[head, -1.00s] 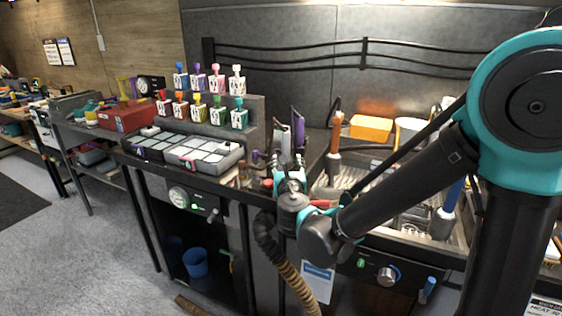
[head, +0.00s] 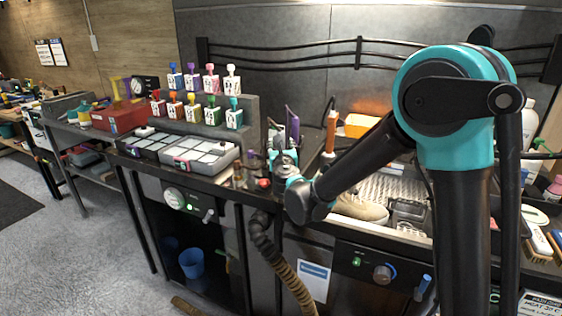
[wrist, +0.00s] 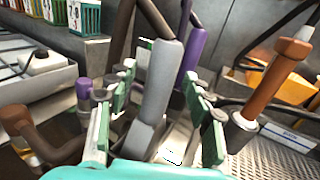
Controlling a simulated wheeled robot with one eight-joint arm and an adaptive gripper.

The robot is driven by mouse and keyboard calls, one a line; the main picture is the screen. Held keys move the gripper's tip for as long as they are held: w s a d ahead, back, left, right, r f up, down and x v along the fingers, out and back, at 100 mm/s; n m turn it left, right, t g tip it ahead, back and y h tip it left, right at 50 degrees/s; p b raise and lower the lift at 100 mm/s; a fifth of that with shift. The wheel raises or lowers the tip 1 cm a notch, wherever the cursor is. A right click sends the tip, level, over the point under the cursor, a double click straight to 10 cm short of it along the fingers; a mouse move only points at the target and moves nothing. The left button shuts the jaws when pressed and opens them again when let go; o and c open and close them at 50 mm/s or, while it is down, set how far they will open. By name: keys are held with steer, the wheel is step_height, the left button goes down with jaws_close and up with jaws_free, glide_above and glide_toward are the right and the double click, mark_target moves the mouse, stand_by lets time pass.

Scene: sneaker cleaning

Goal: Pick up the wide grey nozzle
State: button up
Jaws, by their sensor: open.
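The grey nozzle (wrist: 164,80) stands roughly upright in the middle of the wrist view, with a wide lower part. My gripper (wrist: 158,98) is open, with one green-padded finger on the left of the nozzle and one on the right. A gap shows on both sides, and I cannot tell whether either finger touches it. The nozzle's base is partly hidden by my gripper. In the head view my gripper (head: 281,150) is at the tool area right of the bottle rack, and the nozzle is too small to make out there.
A purple-handled tool (wrist: 193,52) stands close behind the nozzle. A brown-handled tool (wrist: 275,82) stands on the right, and a brown curved piece (wrist: 28,128) is at lower left. A beige shoe (head: 360,208) lies on the bench near my arm. An orange box (head: 360,125) sits behind.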

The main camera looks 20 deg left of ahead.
steer(key=shift+w+a, duration=0.15)
steer(key=shift+w, duration=0.35)
steer(key=shift+c, duration=0.6)
jaws_close()
